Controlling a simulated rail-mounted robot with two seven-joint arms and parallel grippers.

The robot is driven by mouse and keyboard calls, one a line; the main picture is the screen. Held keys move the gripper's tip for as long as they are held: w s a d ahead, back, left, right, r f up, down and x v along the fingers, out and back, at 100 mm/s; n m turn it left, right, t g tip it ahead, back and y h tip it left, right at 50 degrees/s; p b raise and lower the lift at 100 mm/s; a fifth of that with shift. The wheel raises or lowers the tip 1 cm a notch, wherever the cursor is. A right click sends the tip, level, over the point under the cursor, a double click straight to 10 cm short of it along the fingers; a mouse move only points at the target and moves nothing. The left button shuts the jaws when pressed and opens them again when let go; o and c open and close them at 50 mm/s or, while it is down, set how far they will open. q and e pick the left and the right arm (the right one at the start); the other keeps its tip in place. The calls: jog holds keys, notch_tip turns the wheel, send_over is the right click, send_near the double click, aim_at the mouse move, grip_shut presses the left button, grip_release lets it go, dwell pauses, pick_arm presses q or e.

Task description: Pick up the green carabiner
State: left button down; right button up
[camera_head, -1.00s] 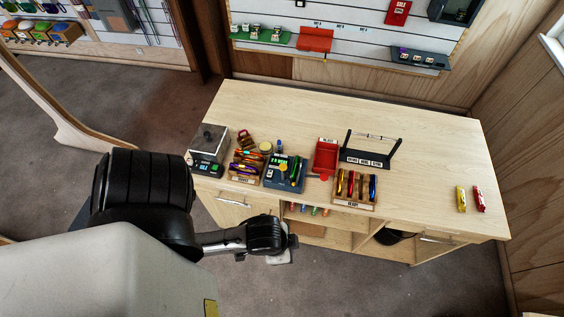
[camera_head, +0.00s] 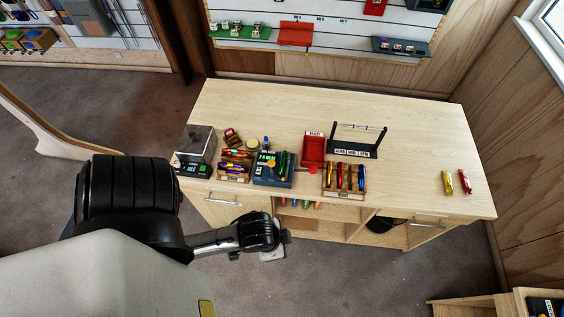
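A green, elongated piece that looks like the green carabiner (camera_head: 284,164) lies on the blue device (camera_head: 262,179) near the table's front edge. It is too small for me to make out its gate. My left arm comes in from the left. Its gripper (camera_head: 279,246) is in front of the table, below and apart from the green piece. The fingers are too small and dark to show whether they are open. My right gripper is not in view.
The wooden table (camera_head: 420,130) also holds a grey scale (camera_head: 195,148), a wooden rack (camera_head: 345,181) of coloured pieces, a red tray (camera_head: 313,150) and a black stand (camera_head: 356,148). Yellow (camera_head: 448,183) and red (camera_head: 465,182) items lie at the right. The table's back is clear.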

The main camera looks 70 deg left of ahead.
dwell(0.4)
pick_arm(q)
jog(key=c, duration=1.1)
grip_release()
jog(key=shift+o, duration=0.2)
